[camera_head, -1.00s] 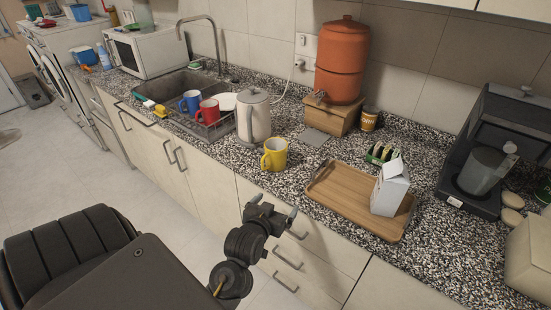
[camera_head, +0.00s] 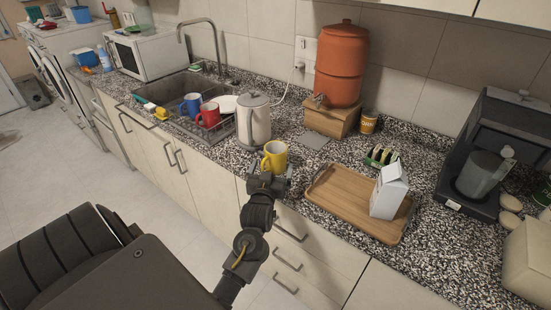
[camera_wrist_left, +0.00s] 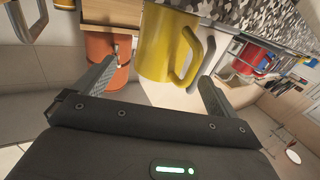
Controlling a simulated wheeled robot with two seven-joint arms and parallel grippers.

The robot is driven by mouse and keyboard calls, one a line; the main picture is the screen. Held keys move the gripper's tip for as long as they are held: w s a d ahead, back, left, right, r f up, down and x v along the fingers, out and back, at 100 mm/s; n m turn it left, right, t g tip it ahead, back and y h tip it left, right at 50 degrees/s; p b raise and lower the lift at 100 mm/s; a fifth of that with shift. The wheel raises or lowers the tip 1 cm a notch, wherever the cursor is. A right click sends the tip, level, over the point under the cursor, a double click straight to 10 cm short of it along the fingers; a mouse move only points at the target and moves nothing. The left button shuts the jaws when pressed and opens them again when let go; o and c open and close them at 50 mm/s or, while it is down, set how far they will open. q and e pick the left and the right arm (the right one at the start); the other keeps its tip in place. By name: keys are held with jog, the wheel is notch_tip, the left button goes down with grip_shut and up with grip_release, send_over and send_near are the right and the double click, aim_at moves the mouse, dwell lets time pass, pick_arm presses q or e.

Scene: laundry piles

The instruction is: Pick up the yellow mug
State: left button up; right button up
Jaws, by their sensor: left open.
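The yellow mug (camera_head: 275,155) stands upright on the speckled counter near its front edge. Its handle points left in the head view. My left gripper (camera_head: 269,174) is at the near side of the mug and covers its lower part there. In the left wrist view the mug (camera_wrist_left: 166,45) shows large, with its handle to the right. The open fingers of my left gripper (camera_wrist_left: 155,85) lie on either side of the mug's lower part in that picture. I cannot tell whether a finger touches it. My right gripper is not in view.
A grey-white kettle (camera_head: 254,119) stands just left of the mug. A wooden tray (camera_head: 335,190) with a white carton (camera_head: 388,192) lies to its right. An orange dispenser (camera_head: 341,62) stands behind.

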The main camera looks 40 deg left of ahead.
aim_at(274, 162)
pick_arm(q)
jog(key=shift+w+a+r+p, duration=0.1)
jog(key=shift+w+a+p, duration=0.15)
jog(key=shift+w+p, duration=0.1)
jog(key=x, duration=0.3)
jog(key=p+x, duration=0.1)
jog(key=shift+w+a+f, duration=0.1)
jog(key=shift+w+f, duration=0.05)
jog(key=shift+f, duration=0.25)
jog(key=c, duration=1.3)
jog(key=shift+o, duration=0.2)
jog(key=shift+r, duration=0.15)
